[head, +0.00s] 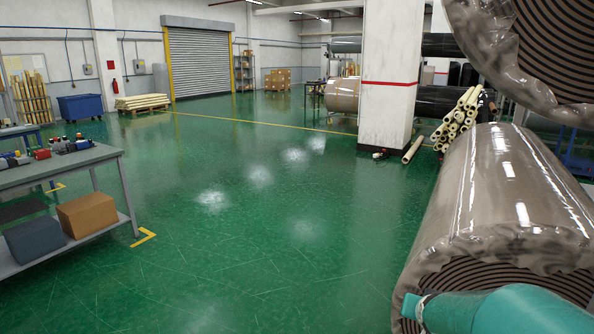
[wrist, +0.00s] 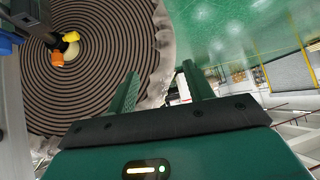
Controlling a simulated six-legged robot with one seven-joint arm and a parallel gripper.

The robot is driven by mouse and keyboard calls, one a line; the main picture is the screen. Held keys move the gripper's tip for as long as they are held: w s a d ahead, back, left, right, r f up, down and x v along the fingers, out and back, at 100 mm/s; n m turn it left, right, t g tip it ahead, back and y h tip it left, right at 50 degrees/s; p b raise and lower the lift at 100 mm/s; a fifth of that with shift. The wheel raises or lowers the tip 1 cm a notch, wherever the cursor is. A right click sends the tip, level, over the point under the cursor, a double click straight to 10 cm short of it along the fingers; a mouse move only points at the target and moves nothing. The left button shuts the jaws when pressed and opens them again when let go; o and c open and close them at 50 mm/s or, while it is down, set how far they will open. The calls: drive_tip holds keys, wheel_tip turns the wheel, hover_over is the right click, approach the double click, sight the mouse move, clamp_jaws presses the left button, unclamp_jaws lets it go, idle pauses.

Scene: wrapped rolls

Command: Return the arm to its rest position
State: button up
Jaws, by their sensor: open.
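My gripper (wrist: 158,82) shows in the wrist view with its two green fingers spread apart. Nothing is held between them. Behind the left finger is the spiral end of a wrapped roll (wrist: 105,35), with a crumpled clear wrap edge. How far the fingers are from it I cannot tell. In the head view, a teal part of my arm (head: 500,312) lies at the bottom right, in front of the end of a large wrapped roll (head: 500,190). My gripper's fingers cannot be made out there.
Another wrapped roll (head: 530,50) hangs over the upper right. Yellowish tubes (head: 460,122) are stacked by a white pillar (head: 388,75). A grey workbench (head: 70,170) stands at left. The green floor (head: 270,230) between is clear. Orange (wrist: 57,58) and yellow (wrist: 70,36) pieces sit at the roll's core.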

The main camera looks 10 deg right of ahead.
drive_tip(key=s+a+r+n+y, duration=0.2)
drive_tip(key=a+r, duration=0.1)
drive_tip(key=a, duration=0.5)
drive_tip(key=s+a+r+n+y, duration=0.1)
drive_tip(key=s+a+r+n, duration=0.2)
drive_tip(key=a, duration=0.6)
drive_tip(key=s+a+r+n+g+y, duration=0.1)
drive_tip(key=s+a+r+n+g, duration=0.1)
drive_tip(key=s+a, duration=0.6)
drive_tip(key=shift+s+a+r+n+y, duration=0.3)
drive_tip(key=shift+s+a+r+y, duration=0.15)
drive_tip(key=shift+s, duration=0.25)
drive_tip(key=shift+c, duration=0.2)
drive_tip(key=shift+d, duration=0.1)
drive_tip(key=c, duration=0.3)
drive_tip(key=shift+d, duration=0.1)
